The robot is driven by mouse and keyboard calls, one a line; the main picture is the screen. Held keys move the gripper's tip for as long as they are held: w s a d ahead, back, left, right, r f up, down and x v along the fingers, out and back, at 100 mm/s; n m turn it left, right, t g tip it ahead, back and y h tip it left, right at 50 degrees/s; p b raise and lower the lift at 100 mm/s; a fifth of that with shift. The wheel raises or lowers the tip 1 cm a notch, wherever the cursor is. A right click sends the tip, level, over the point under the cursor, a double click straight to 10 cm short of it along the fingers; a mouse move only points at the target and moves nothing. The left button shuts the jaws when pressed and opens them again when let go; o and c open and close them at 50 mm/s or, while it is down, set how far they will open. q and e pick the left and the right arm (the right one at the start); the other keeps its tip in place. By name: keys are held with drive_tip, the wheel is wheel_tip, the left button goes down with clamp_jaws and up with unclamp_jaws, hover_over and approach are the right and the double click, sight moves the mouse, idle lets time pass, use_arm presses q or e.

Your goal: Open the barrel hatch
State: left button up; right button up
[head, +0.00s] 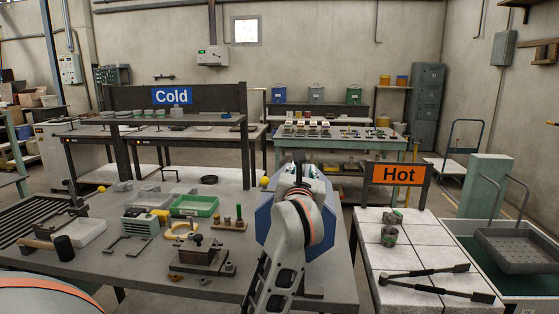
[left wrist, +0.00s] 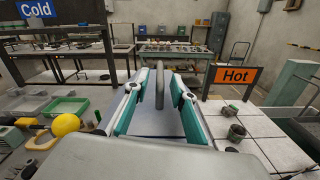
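The barrel (head: 264,222) shows as a blue angular body at the right end of the grey workbench, largely hidden behind my left arm. My left gripper (head: 300,170) is over its upper part, seen from behind. In the left wrist view the teal fingers of my left gripper (left wrist: 158,92) are spread, one on each side of a dark rounded bar (left wrist: 160,88). Gaps show between the bar and both fingers. Below it lies a blue-grey surface (left wrist: 155,124), perhaps the hatch; its edges are mostly hidden. My right gripper is not in view.
A yellow ball (head: 264,182) is just left of the barrel. The workbench (head: 130,265) holds a green tray (head: 195,206), a hammer and several metal parts. At right, a tiled table (head: 428,262) under the Hot sign (head: 398,174) carries tongs (head: 430,273) and small cylinders.

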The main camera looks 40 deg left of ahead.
use_arm(q)
drive_tip(key=v, duration=0.5)
drive_tip(key=shift+s+d+r, duration=0.15)
drive_tip(key=shift+s+r, duration=0.15)
drive_tip(key=shift+s, duration=0.05)
drive_tip(key=s+a+r+y, duration=0.1)
drive_tip(key=s+y, duration=0.1)
drive_tip(key=s+a+r+y, duration=0.2)
drive_tip(key=shift+a+m+y, duration=0.1)
drive_tip(key=shift+m+y, duration=0.2)
drive_tip(key=shift+m, duration=0.1)
drive_tip(key=s+d+r+m+t+y, duration=0.2)
drive_tip(key=s+r+m+t+y, duration=0.1)
drive_tip(key=s+r+m, duration=0.1)
drive_tip(key=shift+s, duration=0.25)
drive_tip(key=shift+a+r, duration=0.1)
